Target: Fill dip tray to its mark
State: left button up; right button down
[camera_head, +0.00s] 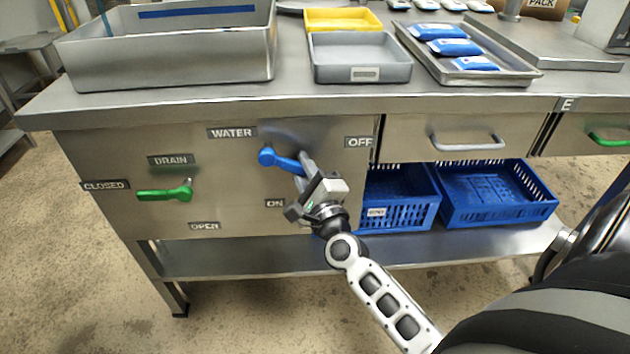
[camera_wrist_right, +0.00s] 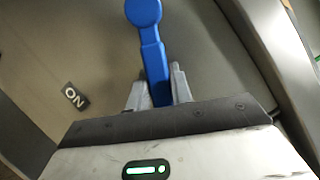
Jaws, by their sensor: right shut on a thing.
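The steel dip tray (camera_head: 170,62) stands on the bench at the upper left, with a blue band (camera_head: 195,12) on its inner back wall. No water shows in the visible part. The blue WATER lever (camera_head: 285,162) on the bench front points right and slightly down from its round hub, nearer the OFF label (camera_head: 358,142) than the ON label (camera_head: 275,203). My right gripper (camera_head: 307,168) is shut on the lever's outer end; the wrist view shows the lever (camera_wrist_right: 151,50) between the fingers (camera_wrist_right: 156,88). The green DRAIN lever (camera_head: 165,193) points left toward CLOSED. My left gripper is out of view.
A grey bin (camera_head: 360,73), a yellow bin (camera_head: 343,19) and a metal tray (camera_head: 520,76) with blue packs (camera_head: 455,47) stand right of the dip tray. Blue crates (camera_head: 497,215) sit on the lower shelf. A drawer handle (camera_head: 468,145) juts out right of the levers.

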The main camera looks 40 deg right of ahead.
jog(key=shift+a+f+m+b, duration=0.1)
jog(key=shift+f+m+b, duration=0.45)
jog(key=shift+f+m, duration=0.1)
jog(key=shift+w+a+f+m+t+h+b, duration=0.2)
jog(key=shift+m+t+h+b, duration=0.15)
jog(key=shift+m+b, duration=0.45)
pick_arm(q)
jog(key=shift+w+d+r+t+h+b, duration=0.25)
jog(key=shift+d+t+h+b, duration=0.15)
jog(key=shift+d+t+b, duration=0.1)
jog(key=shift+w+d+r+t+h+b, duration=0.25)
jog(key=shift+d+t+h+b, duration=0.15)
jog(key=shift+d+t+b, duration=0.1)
pick_arm(e)
jog(key=shift+w+a+m+h, duration=0.1)
jog(key=shift+a+m+h, duration=0.15)
jog(key=shift+m, duration=0.4)
jog(key=c, duration=1.2)
grip_release()
jog(key=shift+c, duration=0.2)
